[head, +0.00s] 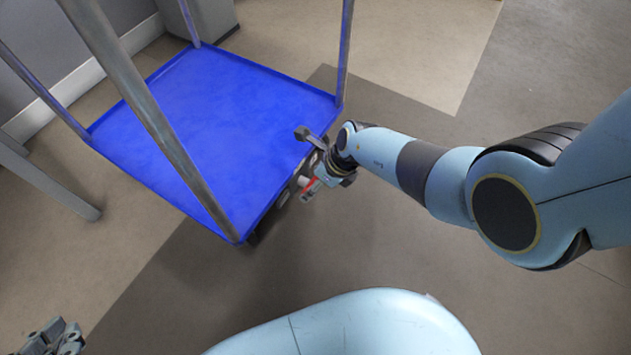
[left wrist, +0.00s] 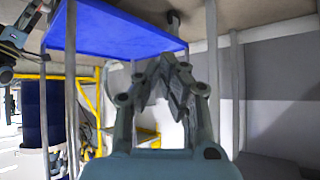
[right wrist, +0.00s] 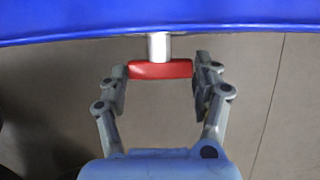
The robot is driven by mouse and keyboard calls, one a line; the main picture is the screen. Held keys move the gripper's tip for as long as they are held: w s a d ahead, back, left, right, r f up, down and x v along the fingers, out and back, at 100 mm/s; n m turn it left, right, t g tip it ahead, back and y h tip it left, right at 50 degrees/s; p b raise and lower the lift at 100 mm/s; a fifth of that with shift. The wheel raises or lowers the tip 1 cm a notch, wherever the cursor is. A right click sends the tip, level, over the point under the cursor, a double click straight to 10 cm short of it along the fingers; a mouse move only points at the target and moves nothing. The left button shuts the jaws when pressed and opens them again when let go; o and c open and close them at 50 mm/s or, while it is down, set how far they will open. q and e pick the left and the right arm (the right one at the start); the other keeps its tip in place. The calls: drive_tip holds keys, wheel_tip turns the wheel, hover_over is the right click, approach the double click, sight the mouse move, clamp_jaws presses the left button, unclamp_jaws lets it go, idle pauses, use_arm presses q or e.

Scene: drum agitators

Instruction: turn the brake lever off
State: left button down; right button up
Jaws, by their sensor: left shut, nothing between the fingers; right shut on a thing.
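The brake lever is a red crossbar (right wrist: 145,69) on a short silver stem, jutting out below the edge of a blue platform in the right wrist view. It also shows as a small red piece (head: 311,186) at the platform's near right edge in the head view. My right gripper (right wrist: 161,72) has one finger at each end of the red bar and is shut on it. My left gripper (head: 58,338) is at the bottom left of the head view, far from the lever. In the left wrist view its fingers (left wrist: 168,75) are together and empty.
The blue platform (head: 220,115) has grey corner posts (head: 150,110). Grey wall and posts stand at the left. The floor (head: 420,260) is open in front and to the right. Yellow framing (left wrist: 100,95) and a dark blue drum (left wrist: 32,115) show in the left wrist view.

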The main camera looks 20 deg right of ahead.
use_arm(q)
drive_tip(key=w+d+r+m+t+h+b, duration=0.1)
drive_tip(key=w+r+t+b, duration=0.1)
drive_tip(key=r+t, duration=0.3)
drive_tip(key=w+d+r+m+t+h+b, duration=0.1)
drive_tip(key=w+r+t, duration=0.3)
drive_tip(key=r, duration=0.8)
drive_tip(key=w+d+r+m+t+h+b, duration=0.1)
drive_tip(key=w+r+t+h+b, duration=0.2)
drive_tip(key=r+t, duration=0.3)
drive_tip(key=shift+w+d+r+m, duration=0.3)
drive_tip(key=shift+r+m, duration=0.1)
drive_tip(key=shift+r, duration=1.15)
use_arm(e)
drive_tip(key=shift+w+d+f+m+g+y, duration=0.1)
drive_tip(key=shift+d+m+g+y, duration=0.1)
drive_tip(key=shift+g+y, duration=0.5)
drive_tip(key=shift+w+d+f+m+g+y, duration=0.15)
drive_tip(key=shift+g+y, duration=0.3)
drive_tip(key=shift+y, duration=0.45)
drive_tip(key=shift+w+d+r+m+g+y, duration=0.1)
drive_tip(key=shift+m+g+y, duration=0.15)
drive_tip(key=shift+g+y, duration=0.45)
drive_tip(key=shift+f, duration=0.1)
drive_tip(key=o, duration=1.2)
drive_tip(key=shift+t, duration=0.25)
